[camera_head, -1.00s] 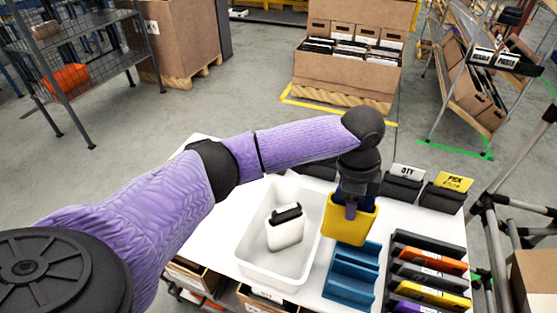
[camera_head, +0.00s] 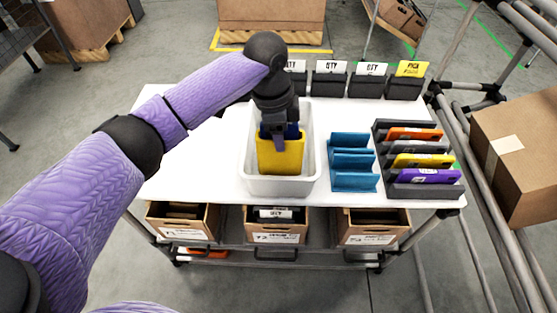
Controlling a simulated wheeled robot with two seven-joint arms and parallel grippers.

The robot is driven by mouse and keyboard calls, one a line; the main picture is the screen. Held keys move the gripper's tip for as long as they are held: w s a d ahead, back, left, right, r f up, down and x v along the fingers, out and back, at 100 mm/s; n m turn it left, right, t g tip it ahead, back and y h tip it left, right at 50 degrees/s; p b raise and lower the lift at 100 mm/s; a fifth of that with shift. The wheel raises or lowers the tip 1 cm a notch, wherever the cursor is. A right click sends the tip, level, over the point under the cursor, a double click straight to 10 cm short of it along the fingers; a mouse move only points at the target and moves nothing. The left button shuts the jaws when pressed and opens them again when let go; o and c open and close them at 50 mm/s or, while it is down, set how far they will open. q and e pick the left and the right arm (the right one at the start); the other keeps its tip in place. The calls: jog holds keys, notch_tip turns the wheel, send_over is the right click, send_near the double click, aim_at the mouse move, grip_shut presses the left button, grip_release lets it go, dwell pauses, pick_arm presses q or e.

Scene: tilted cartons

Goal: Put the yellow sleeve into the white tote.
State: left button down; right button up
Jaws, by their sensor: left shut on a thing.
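The yellow sleeve (camera_head: 280,157) is upright in my left gripper (camera_head: 279,136), which is shut on its upper edge. A dark blue piece shows at the sleeve's top, between the fingers. The white tote (camera_head: 247,183) stands on the white table, and the sleeve overlaps its opening in the head view. I cannot tell how far the sleeve is below the tote's rim. The white item seen earlier in the tote is hidden behind the sleeve and gripper. My right gripper is not in view.
A blue slotted rack (camera_head: 351,160) stands right of the tote. Beside it a dark rack (camera_head: 378,152) holds several coloured cases. Several dark card holders (camera_head: 329,83) line the table's back edge. Cardboard bins (camera_head: 181,222) sit below. The table's left part (camera_head: 190,170) is clear.

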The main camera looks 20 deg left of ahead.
aim_at(279, 155)
pick_arm(q)
notch_tip(279, 155, down, 2)
jog(key=shift+f, duration=0.25)
notch_tip(279, 155, down, 5)
jog(key=b, duration=0.2)
jog(key=shift+r+b, duration=0.1)
jog(key=shift+b, duration=0.25)
jog(key=shift+r, duration=0.15)
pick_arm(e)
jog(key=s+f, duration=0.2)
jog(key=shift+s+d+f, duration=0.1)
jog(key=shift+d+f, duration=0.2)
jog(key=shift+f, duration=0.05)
